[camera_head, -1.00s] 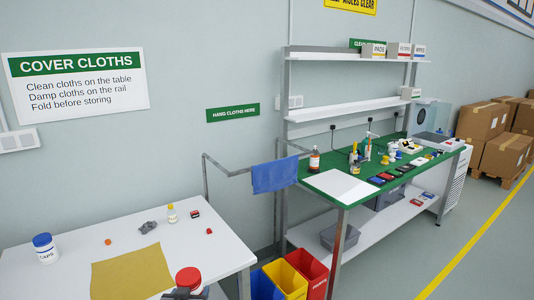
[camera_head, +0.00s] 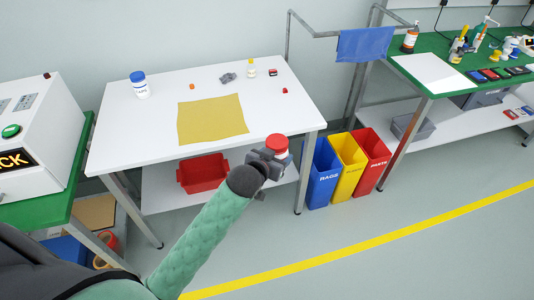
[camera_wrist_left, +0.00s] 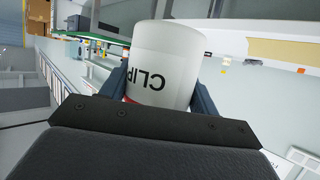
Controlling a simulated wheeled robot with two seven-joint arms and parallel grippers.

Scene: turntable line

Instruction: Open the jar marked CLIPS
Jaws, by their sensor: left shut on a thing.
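The jar marked CLIPS is white with a red lid (camera_head: 277,143). My left gripper (camera_head: 270,157) is shut around it and holds it in the air at the front right edge of the white table, as seen in the head view. The lid is on and faces up. In the left wrist view the jar's white body (camera_wrist_left: 168,62) sits between the two dark fingers, with the black letters CLIP readable upside down. Only a sliver of red shows there; the gripper body hides the rest. My right gripper is in neither view.
The white table (camera_head: 150,135) holds a blue-lidded jar (camera_head: 139,84), a yellow cloth (camera_head: 212,118) and several small items. A red bin (camera_head: 203,173) sits on its lower shelf. Blue, yellow and red bins (camera_head: 373,160) stand to the right. The table's front left is bare.

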